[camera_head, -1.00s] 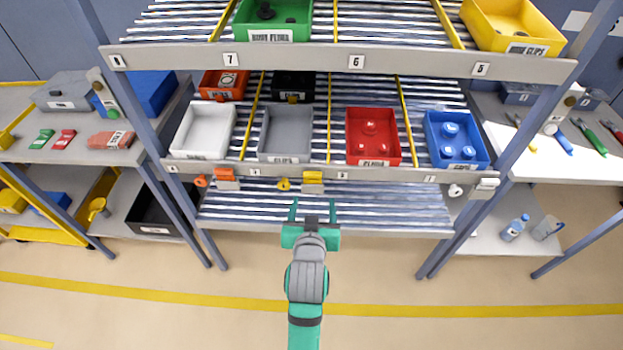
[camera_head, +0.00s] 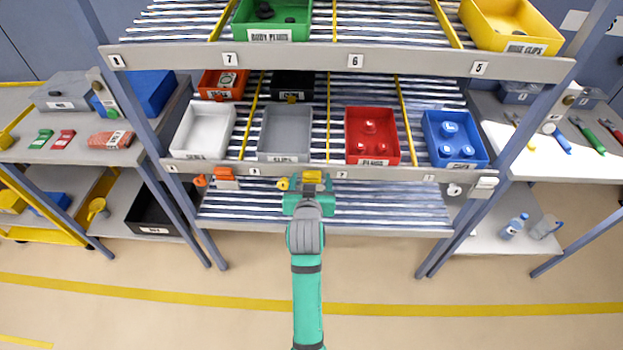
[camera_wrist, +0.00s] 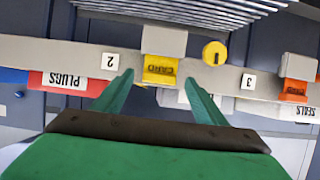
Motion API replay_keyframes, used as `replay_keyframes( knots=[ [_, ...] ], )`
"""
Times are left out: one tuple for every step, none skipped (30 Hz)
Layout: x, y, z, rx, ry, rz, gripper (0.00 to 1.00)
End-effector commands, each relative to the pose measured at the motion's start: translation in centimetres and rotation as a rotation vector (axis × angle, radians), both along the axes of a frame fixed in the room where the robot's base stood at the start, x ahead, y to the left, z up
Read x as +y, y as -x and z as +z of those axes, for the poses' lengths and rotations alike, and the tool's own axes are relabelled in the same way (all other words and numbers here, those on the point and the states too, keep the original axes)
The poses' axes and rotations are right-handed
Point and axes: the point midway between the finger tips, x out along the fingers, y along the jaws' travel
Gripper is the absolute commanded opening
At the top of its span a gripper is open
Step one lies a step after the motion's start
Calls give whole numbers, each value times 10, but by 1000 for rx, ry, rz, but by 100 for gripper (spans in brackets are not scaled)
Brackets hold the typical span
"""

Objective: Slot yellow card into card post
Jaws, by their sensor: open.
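The yellow card (camera_head: 312,176), lettered "CARD" in the wrist view (camera_wrist: 160,69), sits against a pale holder (camera_wrist: 164,41) on the shelf's front rail. A round yellow piece with a dark slot (camera_wrist: 215,53), possibly the card post, is on the rail beside it; in the head view it (camera_head: 282,184) is just left of the card. My gripper (camera_head: 311,188) is open in front of the rail. In the wrist view its fingertips (camera_wrist: 159,79) are either side of the card's lower picture edge, with visible gaps; I cannot tell the depth between them.
Orange (camera_head: 225,178) and white (camera_head: 484,187) holders with round pieces beside them are farther along the rail (camera_head: 400,174). White, grey, red (camera_head: 373,155) and blue bins stand above it. The lower roller shelf (camera_head: 390,205) looks empty.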

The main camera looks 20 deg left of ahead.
Motion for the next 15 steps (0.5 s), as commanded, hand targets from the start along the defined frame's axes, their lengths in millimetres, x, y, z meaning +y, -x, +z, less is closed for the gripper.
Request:
replay_keyframes(
  knots=[
    [1,-6,-3,2,1,-1,66],
    [2,-8,-4,2,2,-1,66],
    [3,-11,-6,2,1,0,66],
    [3,-12,-6,1,1,0,66],
    [4,-13,-6,1,1,0,66],
    [4,-14,-6,0,1,0,66],
    [4,-14,-7,0,1,1,66],
    [5,-14,-7,0,1,1,66],
    [5,-14,-7,0,1,1,66],
    [5,-14,-7,0,1,1,66],
    [5,-14,-7,0,1,1,66],
    [5,-14,-7,0,1,1,66],
    [5,-14,-7,1,1,1,58],
    [5,-14,-7,1,1,1,51],
    [5,-14,-7,1,1,1,42]
  ],
)
